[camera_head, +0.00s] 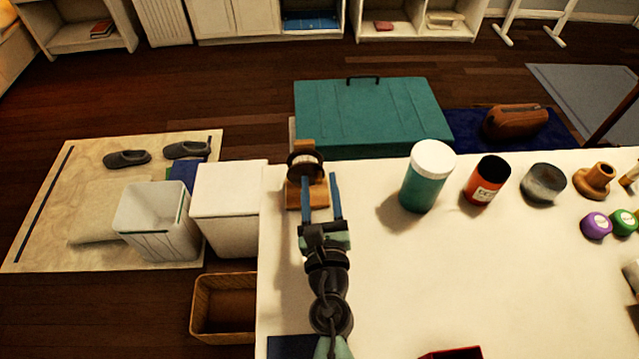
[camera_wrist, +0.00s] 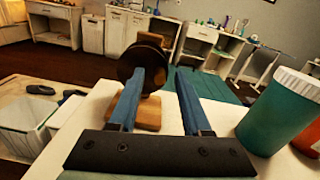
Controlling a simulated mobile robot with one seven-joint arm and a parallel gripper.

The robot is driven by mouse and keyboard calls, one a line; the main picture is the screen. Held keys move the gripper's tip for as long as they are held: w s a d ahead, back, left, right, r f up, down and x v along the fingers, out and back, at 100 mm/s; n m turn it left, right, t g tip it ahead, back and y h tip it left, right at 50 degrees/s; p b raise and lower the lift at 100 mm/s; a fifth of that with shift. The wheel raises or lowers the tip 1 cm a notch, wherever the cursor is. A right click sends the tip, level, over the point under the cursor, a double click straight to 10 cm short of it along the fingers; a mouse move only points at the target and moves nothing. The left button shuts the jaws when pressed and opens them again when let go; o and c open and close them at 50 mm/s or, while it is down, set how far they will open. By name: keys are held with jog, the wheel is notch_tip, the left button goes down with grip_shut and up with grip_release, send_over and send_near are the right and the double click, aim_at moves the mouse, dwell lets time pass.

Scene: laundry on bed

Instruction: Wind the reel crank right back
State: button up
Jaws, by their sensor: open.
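The reel (camera_head: 305,160) is a dark round drum on a wooden stand at the left back part of the white table (camera_head: 370,270). In the wrist view the reel (camera_wrist: 139,52) stands straight ahead, slightly left of centre, on its wooden base (camera_wrist: 149,116). My gripper (camera_head: 320,182) has two blue fingers, spread apart and empty. In the wrist view my gripper (camera_wrist: 160,74) reaches toward the reel, and its left finger overlaps the drum's lower edge. I cannot tell whether it touches. The crank handle cannot be made out clearly; the left finger may hide it.
A teal jar with a white lid (camera_head: 428,178) stands right of the reel, then a red-orange jar (camera_head: 486,180) and a grey jar (camera_head: 542,184). The table between my arm and these jars is clear. The table's left edge is close to the reel.

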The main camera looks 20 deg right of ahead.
aim_at(312, 182)
grip_shut()
dwell(0.3)
jog(key=shift+m, duration=0.4)
jog(key=m, duration=0.2)
jog(key=f+m+b, duration=0.1)
jog(key=m, duration=0.2)
jog(key=shift+f, duration=0.2)
jog(key=m, duration=0.2)
jog(key=f+m+b, duration=0.1)
jog(key=m, duration=0.2)
jog(key=shift+w+a, duration=0.1)
jog(key=shift+a, duration=0.1)
jog(key=m, duration=0.1)
jog(key=m+b, duration=0.1)
jog(key=m, duration=0.3)
jog(key=shift+a+f+b, duration=0.3)
jog(key=shift+a+b, duration=0.1)
jog(key=shift+w+a+f+m+b, duration=0.1)
jog(key=shift+a+m+b, duration=0.1)
jog(key=shift+m, duration=0.6)
jog(key=shift+a+r+m+b, duration=0.1)
jog(key=shift+m+b, duration=0.15)
jog(key=shift+m, duration=0.55)
jog(key=shift+w+a+f+m+b, duration=0.1)
jog(key=shift+m+b, duration=0.1)
jog(key=shift+m, duration=0.6)
